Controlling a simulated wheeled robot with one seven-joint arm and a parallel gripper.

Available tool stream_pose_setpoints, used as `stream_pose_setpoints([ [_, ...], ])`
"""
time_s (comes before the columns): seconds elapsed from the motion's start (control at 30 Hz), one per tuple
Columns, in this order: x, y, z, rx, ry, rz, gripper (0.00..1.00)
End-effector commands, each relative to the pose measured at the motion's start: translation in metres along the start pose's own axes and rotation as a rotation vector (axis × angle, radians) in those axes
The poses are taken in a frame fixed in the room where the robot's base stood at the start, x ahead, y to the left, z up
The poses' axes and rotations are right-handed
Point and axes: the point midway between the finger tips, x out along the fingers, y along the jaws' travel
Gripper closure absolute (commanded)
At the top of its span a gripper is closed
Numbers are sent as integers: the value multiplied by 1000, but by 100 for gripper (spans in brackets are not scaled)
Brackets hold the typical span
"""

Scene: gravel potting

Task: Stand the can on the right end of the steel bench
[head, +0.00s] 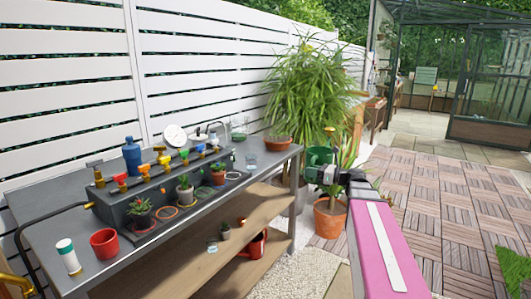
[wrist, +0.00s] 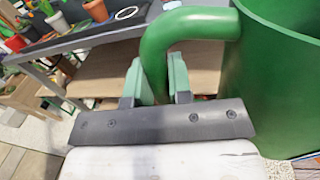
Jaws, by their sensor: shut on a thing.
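My gripper (head: 336,174) is shut on the handle of a green can (head: 319,157). In the wrist view the curved handle (wrist: 190,22) passes down between the fingers (wrist: 157,82), and the can's round body (wrist: 275,80) fills the right side. The can is held in the air, just off the right end of the steel bench (head: 270,162). The bench edge also shows at the upper left of the wrist view (wrist: 75,44).
A black rack (head: 130,212) with several small pots fills the middle. A red can (head: 257,246) is on the lower shelf. A terracotta pot (head: 329,218) stands on the ground.

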Motion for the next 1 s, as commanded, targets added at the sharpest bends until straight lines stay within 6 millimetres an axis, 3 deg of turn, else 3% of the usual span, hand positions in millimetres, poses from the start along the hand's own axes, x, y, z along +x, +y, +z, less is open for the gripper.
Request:
stream_pose_setpoints([
  [0.2, -14, 25, -40, -3, -8, -65, 100],
  [0.5, -30, 50, -82, -5, -14, -137, 100],
  [0.7, -35, 58, -95, -6, -16, -161, 100],
  [1.0, -36, 59, -98, -7, -17, -168, 100],
])
